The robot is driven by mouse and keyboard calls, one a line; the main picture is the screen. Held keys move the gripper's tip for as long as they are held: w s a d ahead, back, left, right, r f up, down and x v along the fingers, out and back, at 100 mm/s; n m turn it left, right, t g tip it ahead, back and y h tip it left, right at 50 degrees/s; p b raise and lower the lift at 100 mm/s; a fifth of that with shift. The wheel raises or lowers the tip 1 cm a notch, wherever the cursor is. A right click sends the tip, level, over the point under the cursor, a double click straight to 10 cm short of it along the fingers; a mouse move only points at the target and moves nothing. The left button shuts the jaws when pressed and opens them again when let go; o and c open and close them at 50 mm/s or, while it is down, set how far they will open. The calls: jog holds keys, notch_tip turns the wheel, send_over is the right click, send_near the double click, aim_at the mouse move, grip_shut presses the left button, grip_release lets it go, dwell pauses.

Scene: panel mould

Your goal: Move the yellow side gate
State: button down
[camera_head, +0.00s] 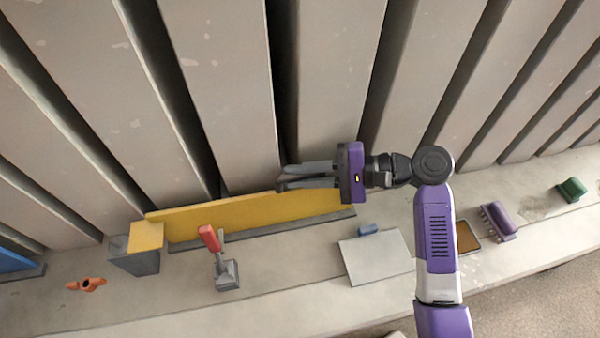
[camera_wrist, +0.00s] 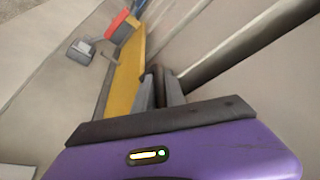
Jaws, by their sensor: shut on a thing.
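The yellow side gate (camera_head: 222,217) is a long upright plate standing on a grey base strip in front of the grey slats in the head view. It also shows in the wrist view (camera_wrist: 125,78), running away from my gripper. My gripper (camera_head: 280,181) comes in from the right at the gate's top edge, right of its middle. It also shows in the wrist view (camera_wrist: 160,80). The exact contact is partly hidden by the fingers.
A grey block with a yellow top (camera_head: 146,237) stands at the gate's left end. A red-handled clamp (camera_head: 226,272) is in front.

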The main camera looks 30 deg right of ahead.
dwell(0.9)
jog(key=s+a+f+n+t+b, duration=0.1)
jog(key=s+a+f+n+b, duration=0.1)
jog(key=s, duration=0.6)
jog(key=shift+s+a+n+y, duration=0.25)
jog(key=shift+a+n+y, duration=0.05)
jog(key=shift+n, duration=0.4)
jog(key=shift+f, duration=0.1)
jog(key=c, duration=1.7)
grip_release()
jog(key=f+b+v, duration=0.1)
jog(key=v, duration=0.6)
jog(key=shift+s+d+r, duration=0.25)
jog(key=shift+s+r, duration=0.1)
jog(key=shift+r, duration=0.15)
